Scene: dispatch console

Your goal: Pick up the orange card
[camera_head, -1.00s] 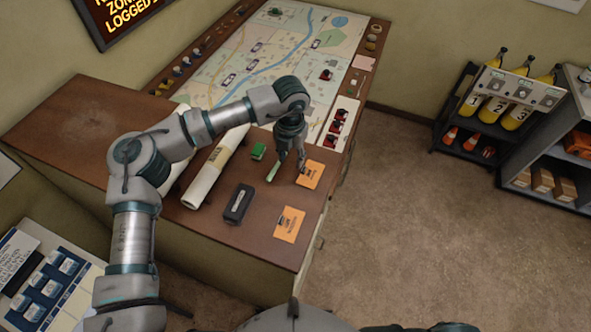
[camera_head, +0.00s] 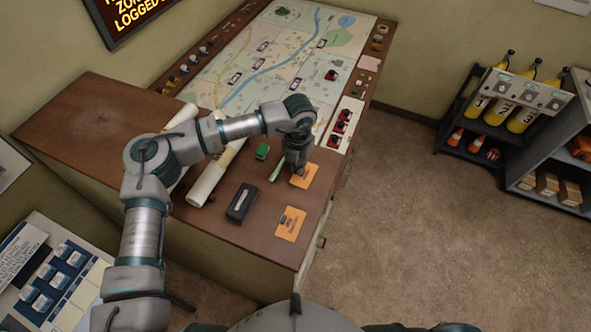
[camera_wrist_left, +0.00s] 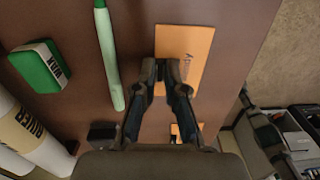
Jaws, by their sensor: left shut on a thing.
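Two orange cards lie on the brown desk. The upper orange card (camera_head: 306,180) is under my left gripper (camera_head: 299,172); it also shows in the left wrist view (camera_wrist_left: 193,52). My left gripper's fingertips (camera_wrist_left: 164,80) are close together over this card's near-left part, shut on it, and cover a bit of it. The card still looks flat at the desk surface; I cannot tell any lift. The lower orange card (camera_head: 290,224) lies apart, nearer the desk's front edge. My right gripper is not in view.
A light green stick (camera_wrist_left: 108,55) lies just left of the card, with a green box (camera_head: 262,152) beyond it. A black device (camera_head: 241,203) and rolled white papers (camera_head: 208,183) lie further left. A large map (camera_head: 285,55) covers the back.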

